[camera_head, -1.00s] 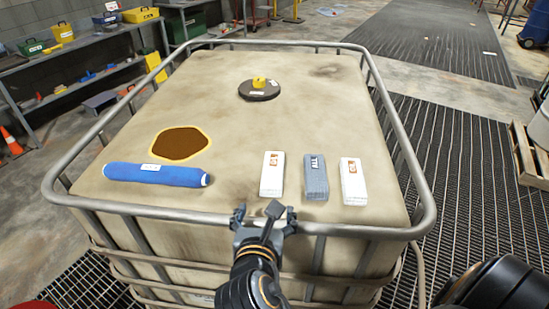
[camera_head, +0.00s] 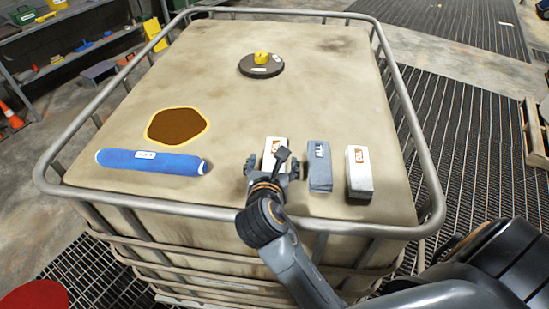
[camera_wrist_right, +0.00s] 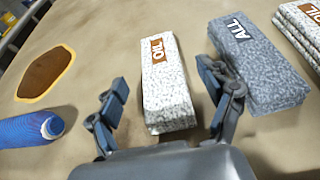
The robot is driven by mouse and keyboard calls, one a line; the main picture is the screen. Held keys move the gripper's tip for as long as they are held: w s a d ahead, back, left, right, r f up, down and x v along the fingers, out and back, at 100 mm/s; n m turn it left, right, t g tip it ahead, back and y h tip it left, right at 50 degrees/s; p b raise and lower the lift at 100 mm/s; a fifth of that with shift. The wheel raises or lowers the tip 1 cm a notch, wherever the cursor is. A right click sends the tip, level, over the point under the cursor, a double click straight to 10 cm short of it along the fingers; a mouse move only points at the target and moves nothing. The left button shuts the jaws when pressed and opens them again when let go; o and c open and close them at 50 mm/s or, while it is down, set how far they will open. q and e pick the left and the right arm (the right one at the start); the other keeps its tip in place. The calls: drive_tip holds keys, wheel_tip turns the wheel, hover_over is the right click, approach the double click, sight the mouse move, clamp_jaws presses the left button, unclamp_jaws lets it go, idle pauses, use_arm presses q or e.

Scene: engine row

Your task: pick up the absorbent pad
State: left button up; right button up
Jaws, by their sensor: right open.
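Three pad stacks lie in a row on the tank top. The left white pad (camera_head: 273,146) has an orange OIL label, and it also shows in the wrist view (camera_wrist_right: 168,95). A grey pad (camera_head: 320,166) marked ALL is in the middle, and another white pad (camera_head: 359,172) is at right. My right gripper (camera_head: 272,166) is open at the near end of the left white pad, partly hiding it. In the wrist view its fingers are on either side of that pad's near part, the right finger close to the grey pad. My left gripper is not in view.
A blue roll (camera_head: 152,162) lies left of the gripper, below a brown patch with a yellow edge (camera_head: 178,126). A dark lid with a yellow cap (camera_head: 261,60) is farther back. A metal rail (camera_head: 232,214) runs around the tank top. The middle of the top is clear.

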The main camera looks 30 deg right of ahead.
drive_tip(key=shift+p+x, duration=0.6)
drive_tip(key=shift+x, duration=1.45)
drive_tip(key=shift+w+d+f+p, duration=0.1)
drive_tip(key=shift+w+f+p, duration=0.05)
drive_tip(key=shift+f+p, duration=0.15)
drive_tip(key=shift+f, duration=0.1)
drive_tip(key=c, duration=0.5)
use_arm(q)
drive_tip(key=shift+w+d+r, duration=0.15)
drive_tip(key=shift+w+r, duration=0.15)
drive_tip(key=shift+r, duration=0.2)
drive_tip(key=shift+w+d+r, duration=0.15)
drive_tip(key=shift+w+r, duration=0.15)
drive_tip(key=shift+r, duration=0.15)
use_arm(e)
drive_tip(key=c, duration=0.7)
